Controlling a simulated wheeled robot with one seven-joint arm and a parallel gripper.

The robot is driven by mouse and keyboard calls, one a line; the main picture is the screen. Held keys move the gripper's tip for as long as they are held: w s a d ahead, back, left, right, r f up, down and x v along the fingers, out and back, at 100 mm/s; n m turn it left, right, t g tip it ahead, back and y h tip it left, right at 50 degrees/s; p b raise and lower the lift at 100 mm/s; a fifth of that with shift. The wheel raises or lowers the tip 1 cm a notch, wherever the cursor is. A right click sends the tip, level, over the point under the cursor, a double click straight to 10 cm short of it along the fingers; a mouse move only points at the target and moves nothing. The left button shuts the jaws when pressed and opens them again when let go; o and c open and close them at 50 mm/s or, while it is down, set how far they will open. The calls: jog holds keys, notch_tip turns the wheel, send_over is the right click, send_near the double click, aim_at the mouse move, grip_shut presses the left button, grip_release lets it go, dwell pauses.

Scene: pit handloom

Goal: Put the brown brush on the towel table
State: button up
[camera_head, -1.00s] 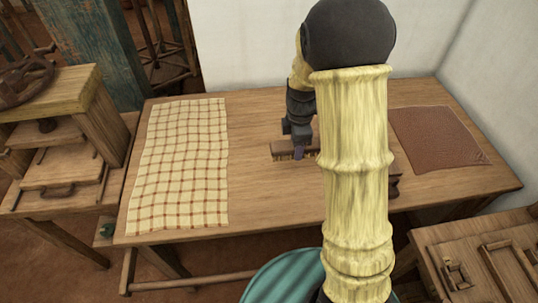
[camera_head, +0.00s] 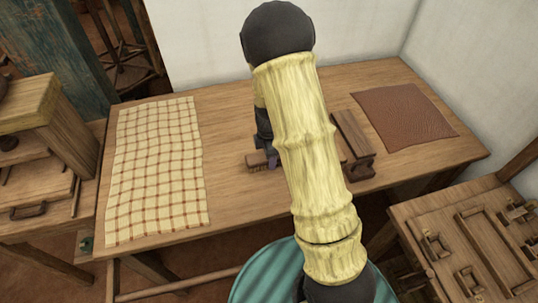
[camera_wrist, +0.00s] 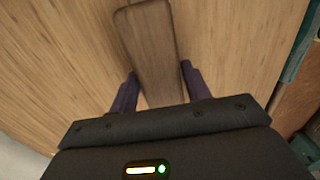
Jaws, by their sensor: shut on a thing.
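The brown brush (camera_head: 257,160) is in the head view on the wooden table (camera_head: 228,125), right of the checked towel (camera_head: 160,165). Its light bristles face down. My gripper (camera_head: 267,155) is over the brush and shut on it, with one dark purple finger visible. In the wrist view the brush's long brown back (camera_wrist: 148,45) runs between the two fingers of my gripper (camera_wrist: 160,88). My forearm hides the right side of the brush in the head view. I cannot tell whether the brush touches the tabletop or hangs slightly above it.
A brown wooden block-like tool (camera_head: 352,136) stands right of my arm, and a reddish-brown mat (camera_head: 403,115) lies farther right. A wooden cabinet (camera_head: 40,150) is at left, a teal round stool (camera_head: 265,275) in front, and a low workbench (camera_head: 465,235) at right.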

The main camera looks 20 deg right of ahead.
jog(key=shift+f, duration=0.2)
jog(key=o, duration=1)
jog(key=shift+o, duration=0.2)
jog(key=shift+r, duration=0.1)
notch_tip(320, 180, up, 12)
jog(key=shift+s, duration=0.1)
